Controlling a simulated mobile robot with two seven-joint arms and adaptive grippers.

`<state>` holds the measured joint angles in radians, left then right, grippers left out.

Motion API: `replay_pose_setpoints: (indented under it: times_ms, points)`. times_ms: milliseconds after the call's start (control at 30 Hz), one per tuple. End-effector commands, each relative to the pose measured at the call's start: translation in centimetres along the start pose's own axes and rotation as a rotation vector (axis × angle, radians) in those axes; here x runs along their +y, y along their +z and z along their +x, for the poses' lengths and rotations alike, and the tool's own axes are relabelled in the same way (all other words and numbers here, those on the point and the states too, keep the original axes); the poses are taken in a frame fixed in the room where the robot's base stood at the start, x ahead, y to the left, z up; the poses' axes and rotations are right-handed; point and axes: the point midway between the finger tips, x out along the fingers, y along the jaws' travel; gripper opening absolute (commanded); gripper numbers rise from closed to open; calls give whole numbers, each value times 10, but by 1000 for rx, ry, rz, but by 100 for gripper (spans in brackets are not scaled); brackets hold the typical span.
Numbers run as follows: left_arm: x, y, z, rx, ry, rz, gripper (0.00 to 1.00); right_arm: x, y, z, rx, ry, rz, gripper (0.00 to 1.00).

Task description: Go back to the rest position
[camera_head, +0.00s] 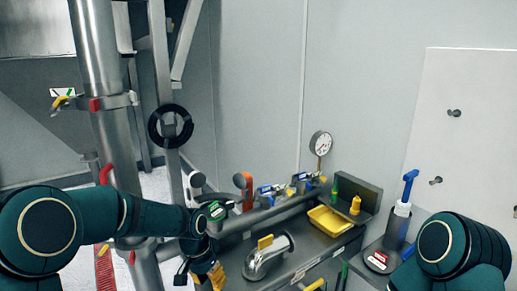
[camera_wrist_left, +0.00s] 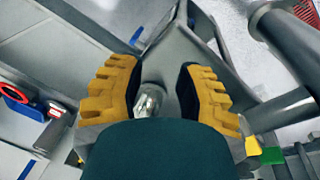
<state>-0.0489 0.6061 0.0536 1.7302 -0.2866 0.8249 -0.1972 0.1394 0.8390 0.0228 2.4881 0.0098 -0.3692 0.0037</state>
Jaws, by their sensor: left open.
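My left gripper (camera_head: 204,277) is low in the head view, left of centre, in front of the grey bench and partly cut off by the lower edge. In the left wrist view its two yellow ridged fingers (camera_wrist_left: 157,88) stand wide apart. Nothing is held between them; grey structure and a shiny metal part (camera_wrist_left: 149,99) show beyond the gap. My right arm shows at the lower right of the head view, but its gripper is out of the picture.
The grey bench (camera_head: 232,262) carries a metal elbow pipe (camera_head: 268,258), several valves, a yellow tray (camera_head: 329,221) and a pressure gauge (camera_head: 320,143) behind. A blue-handled tool (camera_head: 408,186) stands at right. A steel column (camera_head: 97,50) with a black handwheel (camera_head: 170,126) rises at left.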

Motion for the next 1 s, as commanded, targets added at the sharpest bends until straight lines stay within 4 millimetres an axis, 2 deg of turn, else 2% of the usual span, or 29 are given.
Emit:
replay_pose_setpoints:
  times_ms: [33,200,300,400,500,633,767,1000]
  points:
    - [7,13,35,6,32,-33,34,2,2,6,-2,1,0,0]
    - [34,57,129,70,117,-192,34,7,5,18,-7,2,-1,0]
    - [51,91,172,102,150,-306,34,9,7,26,-9,3,-2,0]
    - [65,126,205,130,163,-419,34,12,8,32,-11,4,-3,0]
    - [76,157,224,149,161,-516,34,13,10,37,-13,4,-3,0]
    - [84,184,236,167,148,-598,34,14,10,41,-14,5,-4,0]
    - [87,195,240,176,140,-634,34,15,11,42,-15,5,-4,0]
    - [87,196,239,180,138,-637,34,14,11,41,-14,5,-4,0]
